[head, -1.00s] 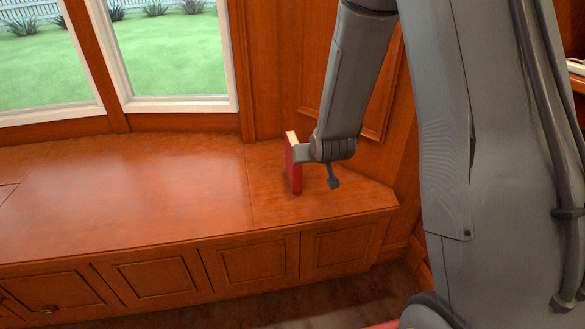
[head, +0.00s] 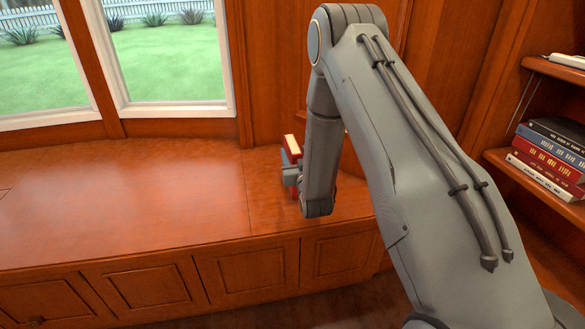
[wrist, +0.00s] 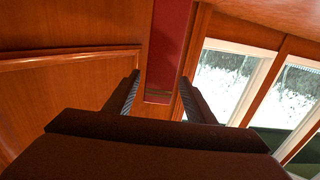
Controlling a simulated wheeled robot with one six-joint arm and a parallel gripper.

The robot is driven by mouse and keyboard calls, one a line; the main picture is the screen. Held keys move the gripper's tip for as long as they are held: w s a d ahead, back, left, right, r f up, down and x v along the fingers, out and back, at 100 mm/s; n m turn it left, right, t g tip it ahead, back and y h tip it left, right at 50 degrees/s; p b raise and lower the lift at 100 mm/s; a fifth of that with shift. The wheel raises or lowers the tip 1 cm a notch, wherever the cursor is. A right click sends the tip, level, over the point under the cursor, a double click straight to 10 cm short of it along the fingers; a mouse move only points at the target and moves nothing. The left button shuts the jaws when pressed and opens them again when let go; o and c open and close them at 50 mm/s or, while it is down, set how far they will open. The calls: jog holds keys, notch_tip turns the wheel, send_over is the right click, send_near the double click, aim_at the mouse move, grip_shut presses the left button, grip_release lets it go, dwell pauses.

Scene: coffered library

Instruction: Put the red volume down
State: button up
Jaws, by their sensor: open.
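The red volume (head: 294,145) stands upright on the wooden window seat (head: 130,200), near its right end. Its pale top edge shows above my gripper, and part of it is hidden behind my arm. My gripper (head: 290,170) is at the volume's height, with a finger in front of its face. In the wrist view the red cover (wrist: 170,45) fills the upper middle, between the two dark fingers of my gripper (wrist: 160,78). The jaws are open, one finger on each side of the volume. I cannot tell whether either finger touches it.
Wood panelling and a window (head: 165,60) rise behind the seat. Shelves at the right hold a stack of several books (head: 550,155). The seat is clear to the left of the volume. My arm covers much of the seat's right end.

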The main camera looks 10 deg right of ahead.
aim_at(292, 143)
jog(key=shift+w+d, duration=0.1)
jog(key=shift+w, duration=2.3)
grip_shut()
jog(key=shift+r, duration=0.15)
